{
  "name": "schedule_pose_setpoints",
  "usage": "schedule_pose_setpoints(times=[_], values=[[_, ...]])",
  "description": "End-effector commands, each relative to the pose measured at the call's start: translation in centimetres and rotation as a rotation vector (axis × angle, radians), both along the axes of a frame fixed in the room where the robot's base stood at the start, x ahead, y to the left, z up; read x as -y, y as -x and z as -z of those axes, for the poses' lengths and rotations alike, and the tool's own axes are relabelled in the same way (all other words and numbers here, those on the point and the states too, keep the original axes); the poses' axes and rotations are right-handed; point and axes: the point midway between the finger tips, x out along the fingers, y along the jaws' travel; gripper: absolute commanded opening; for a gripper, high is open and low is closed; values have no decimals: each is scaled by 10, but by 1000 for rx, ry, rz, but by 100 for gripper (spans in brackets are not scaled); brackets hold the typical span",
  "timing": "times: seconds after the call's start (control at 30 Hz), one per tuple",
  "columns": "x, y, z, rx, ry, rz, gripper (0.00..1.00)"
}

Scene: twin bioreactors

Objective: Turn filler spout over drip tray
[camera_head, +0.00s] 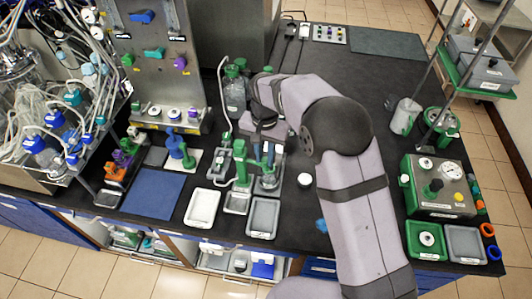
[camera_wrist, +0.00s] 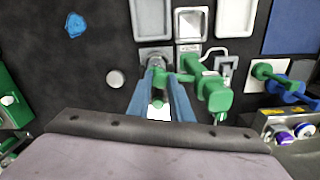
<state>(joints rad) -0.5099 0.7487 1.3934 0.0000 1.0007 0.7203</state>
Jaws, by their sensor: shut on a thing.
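The green filler (camera_head: 241,163) stands upright left of my gripper (camera_head: 266,155) in the head view. In the wrist view its green body (camera_wrist: 214,92) is right of my gripper (camera_wrist: 163,84). A thin green spout (camera_wrist: 184,77) reaches left from it to between my blue fingers. The fingers are shut on the spout's end, which they partly hide. A small square tray (camera_head: 236,203) lies in front of the filler and also shows in the wrist view (camera_wrist: 190,40). A larger grey tray (camera_head: 262,219) lies beside it. I cannot tell which one is the drip tray.
A round metal vessel (camera_head: 267,184) stands right below my fingers. A white tray (camera_head: 202,208) and blue mat (camera_head: 153,194) lie left. A clear bottle (camera_head: 235,98) stands behind. A white disc (camera_head: 305,180) lies right, with bare dark bench around it.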

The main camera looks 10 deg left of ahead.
Motion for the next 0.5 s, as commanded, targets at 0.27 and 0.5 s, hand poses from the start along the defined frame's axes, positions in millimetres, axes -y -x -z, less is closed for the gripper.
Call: schedule_pose_setpoints(times=[0.27,0.5], values=[[-7,20,0,3,-1,252,0],[-18,35,-1,4,-2,478,0]])
